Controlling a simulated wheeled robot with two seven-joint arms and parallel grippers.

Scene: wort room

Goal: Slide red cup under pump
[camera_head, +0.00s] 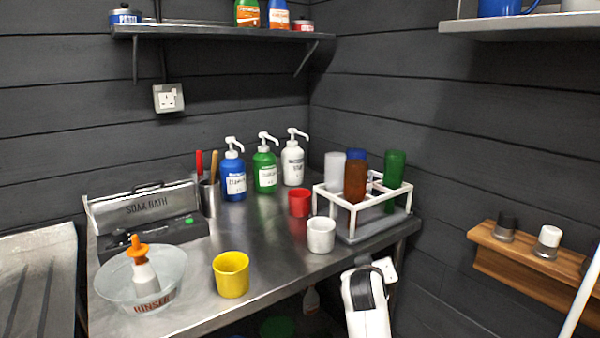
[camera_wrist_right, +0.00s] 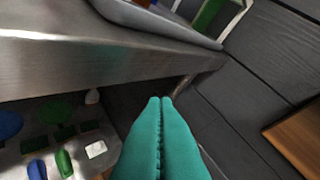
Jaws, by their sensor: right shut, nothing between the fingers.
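The red cup (camera_head: 299,203) stands upright on the steel table, just left of the white bottle rack. Three pump bottles stand behind it near the wall: a blue one (camera_head: 233,178), a green one (camera_head: 265,172) and a white one (camera_head: 293,166), each with a white pump head. The red cup is in front of the white and green bottles, apart from them. My right gripper (camera_wrist_right: 160,102) shows in the wrist view as teal fingers shut together and empty, beside the table's front edge. My left gripper is in neither view.
A white cup (camera_head: 320,236) stands in front of the red cup, and a yellow cup (camera_head: 231,275) is further left. The rack (camera_head: 347,222) holding bottles stands close on the right. A bowl (camera_head: 115,284) is at the left. The steel table (camera_head: 262,228) is clear in the middle.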

